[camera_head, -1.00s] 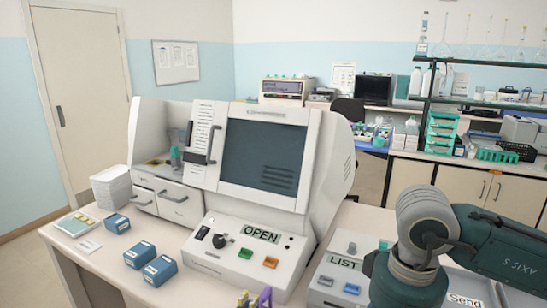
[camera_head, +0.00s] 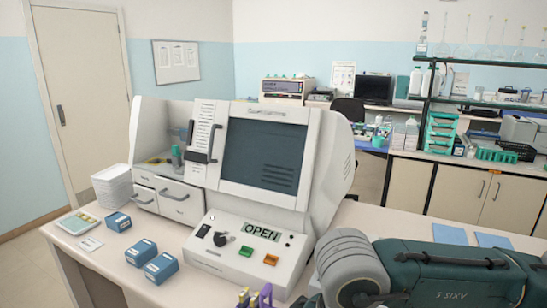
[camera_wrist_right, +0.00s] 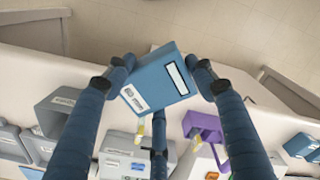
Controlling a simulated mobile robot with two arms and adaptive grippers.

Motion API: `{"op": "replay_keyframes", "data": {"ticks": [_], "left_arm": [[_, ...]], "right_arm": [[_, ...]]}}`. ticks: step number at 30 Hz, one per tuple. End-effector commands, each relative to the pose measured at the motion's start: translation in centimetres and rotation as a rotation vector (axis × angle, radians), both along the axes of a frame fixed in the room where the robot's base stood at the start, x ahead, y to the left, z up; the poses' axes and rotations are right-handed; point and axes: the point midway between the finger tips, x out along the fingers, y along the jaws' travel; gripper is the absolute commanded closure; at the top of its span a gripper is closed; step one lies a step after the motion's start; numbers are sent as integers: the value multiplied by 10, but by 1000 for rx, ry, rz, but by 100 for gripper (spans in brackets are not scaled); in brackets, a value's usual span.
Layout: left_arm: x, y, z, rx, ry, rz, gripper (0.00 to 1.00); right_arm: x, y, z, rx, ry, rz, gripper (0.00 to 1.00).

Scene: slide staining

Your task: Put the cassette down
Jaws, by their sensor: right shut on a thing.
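My right gripper (camera_wrist_right: 160,78) is shut on a blue cassette (camera_wrist_right: 157,88) with white labels, seen in the right wrist view. The cassette is tilted between the two fingers, above the pale bench (camera_wrist_right: 80,82) near its edge. Whether it touches the bench is hard to tell. In the head view my right arm comes in at the lower right, and its gripper and the cassette are out of the picture. Several similar blue boxes (camera_head: 118,222) lie on the bench at the left. My left gripper is not in view.
A white machine (camera_head: 265,165) with a panel reading OPEN stands mid-bench. A purple holder (camera_wrist_right: 205,128) is beside the held cassette, with grey units (camera_wrist_right: 65,112) to the left.

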Motion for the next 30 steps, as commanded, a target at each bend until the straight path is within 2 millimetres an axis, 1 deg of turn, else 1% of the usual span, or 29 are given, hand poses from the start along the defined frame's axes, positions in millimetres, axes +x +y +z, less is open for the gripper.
{"op": "replay_keyframes", "data": {"ticks": [1,5,11,14,24,27,30], "left_arm": [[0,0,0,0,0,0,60],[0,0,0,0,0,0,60],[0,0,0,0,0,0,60],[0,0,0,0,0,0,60],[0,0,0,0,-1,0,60],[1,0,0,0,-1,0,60],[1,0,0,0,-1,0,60]], "right_arm": [[-7,2,-5,0,0,11,83],[-22,5,-17,0,1,33,83],[-10,-18,-18,0,0,-46,83],[-5,-33,-19,0,0,-93,83],[10,-96,-20,1,-1,-282,83],[11,-104,-21,1,0,-308,83],[10,-106,-22,2,4,-314,83]]}}
